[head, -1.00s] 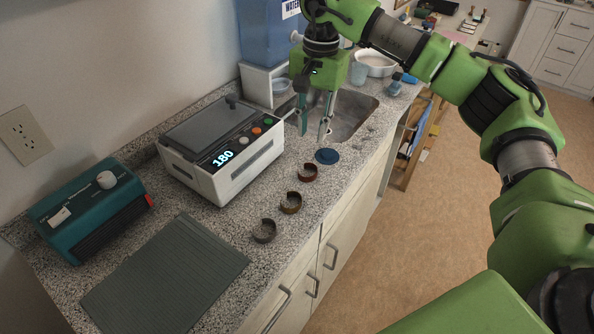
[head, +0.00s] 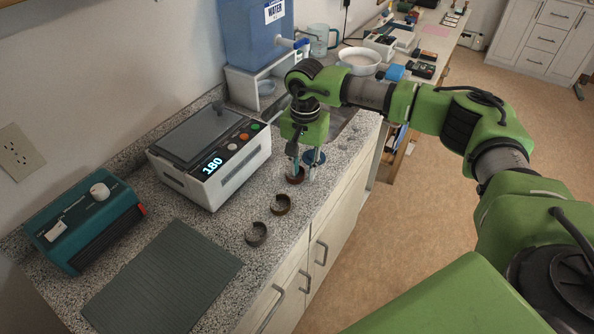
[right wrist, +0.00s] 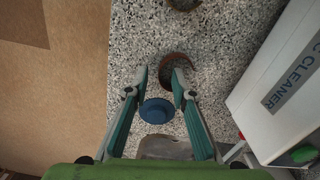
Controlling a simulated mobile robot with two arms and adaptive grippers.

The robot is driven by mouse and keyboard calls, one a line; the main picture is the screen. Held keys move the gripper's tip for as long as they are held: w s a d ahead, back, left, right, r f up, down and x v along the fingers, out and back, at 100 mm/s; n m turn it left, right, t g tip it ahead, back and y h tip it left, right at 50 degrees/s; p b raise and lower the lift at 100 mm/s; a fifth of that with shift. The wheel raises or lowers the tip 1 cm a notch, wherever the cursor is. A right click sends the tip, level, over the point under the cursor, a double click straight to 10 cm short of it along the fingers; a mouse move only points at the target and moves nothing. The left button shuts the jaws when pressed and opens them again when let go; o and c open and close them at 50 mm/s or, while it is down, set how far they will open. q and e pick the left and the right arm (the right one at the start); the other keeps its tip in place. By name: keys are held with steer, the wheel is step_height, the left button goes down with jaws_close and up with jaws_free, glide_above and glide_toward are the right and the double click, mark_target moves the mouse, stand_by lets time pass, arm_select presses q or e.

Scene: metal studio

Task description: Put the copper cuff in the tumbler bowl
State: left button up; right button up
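The copper cuff (head: 295,178) is a small reddish-brown open ring on the speckled counter, the farthest of three cuffs in a row. In the right wrist view the cuff (right wrist: 175,62) lies at the right fingertip. My right gripper (head: 304,177) points down at it, fingers apart; it also shows open in the right wrist view (right wrist: 160,78). One fingertip overlaps the cuff's ring; I cannot tell whether it is inside or above it. A white round bowl (head: 360,59), which looks like the tumbler bowl, stands farther back on the counter. My left gripper is not in view.
Two darker cuffs (head: 280,205) (head: 256,234) lie nearer. A blue disc (head: 315,157) is just beyond the gripper. The white cleaner box (head: 210,160) stands to the left, a sink behind. A blue water tank (head: 258,35) stands at the back. The counter's front edge is close on the right.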

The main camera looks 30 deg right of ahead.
steer(key=shift+f, duration=0.35)
jaws_close()
steer(key=shift+r, duration=0.1)
